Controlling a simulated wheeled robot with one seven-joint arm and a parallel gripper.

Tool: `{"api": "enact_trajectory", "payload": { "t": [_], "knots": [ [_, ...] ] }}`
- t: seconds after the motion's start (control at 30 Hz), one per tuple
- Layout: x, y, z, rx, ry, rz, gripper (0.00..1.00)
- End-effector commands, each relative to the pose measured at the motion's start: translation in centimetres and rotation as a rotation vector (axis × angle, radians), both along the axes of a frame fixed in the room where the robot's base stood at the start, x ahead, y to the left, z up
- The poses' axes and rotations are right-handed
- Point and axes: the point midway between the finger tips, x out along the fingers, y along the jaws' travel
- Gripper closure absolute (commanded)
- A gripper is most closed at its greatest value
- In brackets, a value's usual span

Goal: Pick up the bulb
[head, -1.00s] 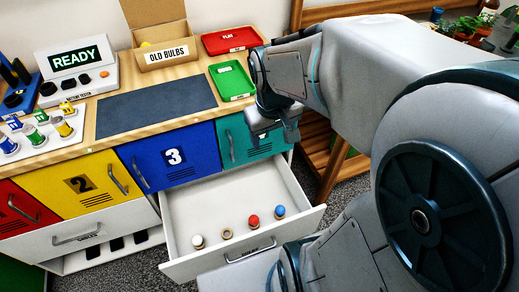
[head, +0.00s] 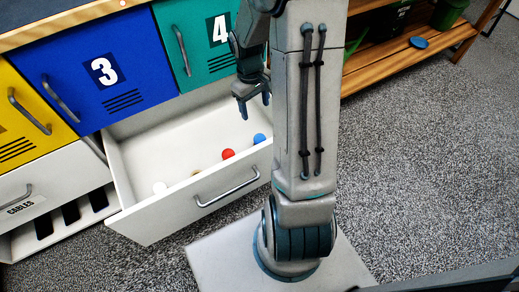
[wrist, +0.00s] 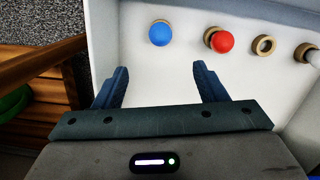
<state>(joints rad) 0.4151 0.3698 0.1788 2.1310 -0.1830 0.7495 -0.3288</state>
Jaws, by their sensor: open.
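An open white drawer (head: 122,178) holds a row of small round-topped pieces that look like bulbs. In the head view these are a white one (head: 159,188), a red one (head: 228,154) and a blue one (head: 259,139). The wrist view shows the blue one (wrist: 161,33), the red one (wrist: 221,41), an empty tan ring (wrist: 264,45) and the white one (wrist: 313,57) at the right edge. My gripper (head: 252,98) is open and empty above the drawer's right end, pointing down. In the wrist view its fingers (wrist: 160,85) are apart, with the blue piece beyond them.
The blue cabinet door (head: 100,70) and green door (head: 197,40) stand above the drawer. The drawer's front handle (head: 227,188) faces the grey carpet. A wooden shelf (head: 395,68) stands to the right, and its slats also show in the wrist view (wrist: 35,95).

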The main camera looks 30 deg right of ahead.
Motion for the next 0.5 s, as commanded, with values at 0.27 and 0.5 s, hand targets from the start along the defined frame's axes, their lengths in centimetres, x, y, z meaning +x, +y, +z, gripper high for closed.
{"api": "enact_trajectory", "payload": {
  "t": [0.27, 0.5],
  "knots": [
    [-0.1, -0.4, -4.3, 0.010, 0.015, 0.006, 0.35],
    [-0.7, -0.5, -9.0, 0.009, 0.016, 0.005, 0.35]
  ]
}}
